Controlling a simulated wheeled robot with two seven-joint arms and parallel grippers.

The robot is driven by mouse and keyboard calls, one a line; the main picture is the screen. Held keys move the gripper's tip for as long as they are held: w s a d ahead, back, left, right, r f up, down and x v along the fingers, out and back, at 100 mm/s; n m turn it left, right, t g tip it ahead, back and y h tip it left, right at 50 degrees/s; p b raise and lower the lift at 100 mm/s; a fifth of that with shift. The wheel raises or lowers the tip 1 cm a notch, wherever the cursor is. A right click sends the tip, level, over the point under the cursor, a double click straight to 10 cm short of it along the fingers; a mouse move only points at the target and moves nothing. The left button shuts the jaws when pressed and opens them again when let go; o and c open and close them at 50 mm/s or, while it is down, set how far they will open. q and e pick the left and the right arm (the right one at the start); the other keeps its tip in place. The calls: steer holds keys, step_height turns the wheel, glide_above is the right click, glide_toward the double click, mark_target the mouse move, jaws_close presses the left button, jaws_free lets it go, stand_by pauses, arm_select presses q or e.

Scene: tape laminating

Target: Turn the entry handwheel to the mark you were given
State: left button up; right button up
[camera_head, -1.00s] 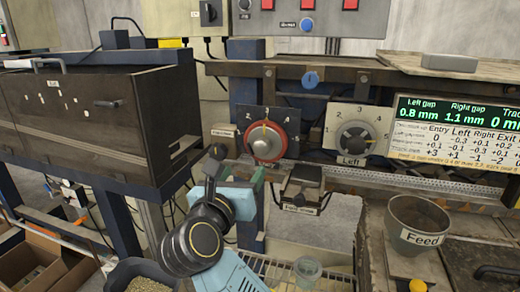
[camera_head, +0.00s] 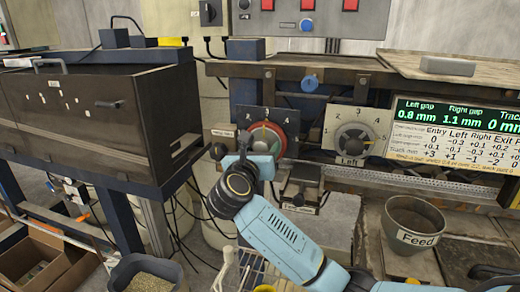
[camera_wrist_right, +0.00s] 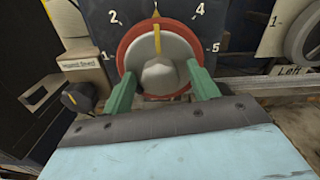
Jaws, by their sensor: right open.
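The entry handwheel (camera_head: 272,134) is a grey knob with a red rim on a dark dial plate, left of the Left dial. In the right wrist view the handwheel (camera_wrist_right: 160,60) has a yellow line pointing straight up, towards a yellow marker. The numbers 1, 2, 4 and 5 show around it; the top is cut off. My right gripper (camera_wrist_right: 162,76) is open, its green fingers on either side of the knob; contact is unclear. In the head view my right gripper (camera_head: 258,160) covers the wheel's lower left. My left gripper is out of view.
The Left dial (camera_head: 352,137) sits right of the wheel. A screen (camera_head: 455,128) reads left gap 0.8 mm and right gap 1.1 mm above a table of values. A Feed bowl (camera_head: 417,225) stands at lower right. A dark cabinet (camera_head: 100,115) is at left.

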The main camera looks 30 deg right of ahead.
steer(key=shift+c, duration=0.2)
steer(key=c, duration=0.9)
steer(key=shift+m+b, duration=3.9)
steer(key=shift+b, duration=1.05)
steer(key=shift+c, duration=0.2)
steer(key=o, duration=1)
